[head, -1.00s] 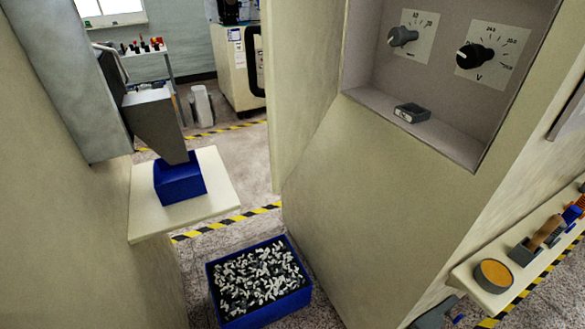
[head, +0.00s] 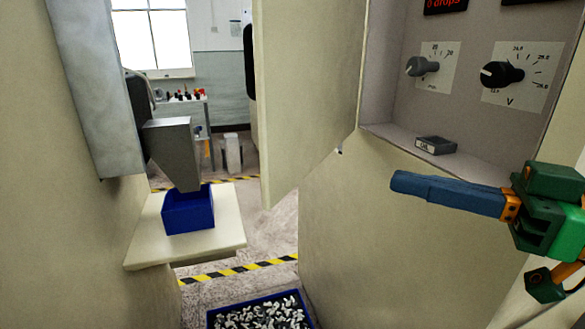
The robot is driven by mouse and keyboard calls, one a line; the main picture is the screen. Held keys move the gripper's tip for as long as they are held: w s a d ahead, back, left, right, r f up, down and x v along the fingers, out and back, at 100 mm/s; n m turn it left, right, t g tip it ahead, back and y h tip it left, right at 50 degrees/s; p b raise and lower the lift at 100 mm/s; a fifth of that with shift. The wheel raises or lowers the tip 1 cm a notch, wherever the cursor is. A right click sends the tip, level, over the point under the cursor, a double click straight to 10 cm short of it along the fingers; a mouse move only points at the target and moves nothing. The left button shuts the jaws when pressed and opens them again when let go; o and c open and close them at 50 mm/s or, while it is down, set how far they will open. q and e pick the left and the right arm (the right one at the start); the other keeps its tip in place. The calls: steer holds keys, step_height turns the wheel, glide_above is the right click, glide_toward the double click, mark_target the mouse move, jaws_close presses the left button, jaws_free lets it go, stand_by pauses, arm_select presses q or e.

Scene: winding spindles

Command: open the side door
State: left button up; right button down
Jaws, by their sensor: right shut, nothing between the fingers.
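The side door (head: 305,95) is a cream panel that stands swung out to the left of a grey recess (head: 400,85) in the machine's side. The recess is exposed, with two dials inside. My right gripper (head: 397,182) has blue fingers on a green body. It is shut and empty, pointing left in front of the cream wall below the recess, apart from the door in the picture. My left gripper is not in view.
A small dark block (head: 435,145) lies on the recess ledge. At left, a blue bin (head: 188,212) stands on a cream shelf (head: 215,238) under a grey chute (head: 172,150). A blue crate (head: 258,305) of small parts is on the floor. Floor shows between shelf and machine.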

steer(key=s+r+n, duration=0.1)
steer(key=s, duration=0.1)
steer(key=p, duration=0.6)
glide_toward(272, 152)
steer(key=shift+g, duration=0.3)
steer(key=x, duration=0.6)
steer(key=shift+w+r, duration=0.1)
steer(key=shift+w, duration=0.15)
steer(key=shift+w+a, duration=0.15)
steer(key=shift+a, duration=0.2)
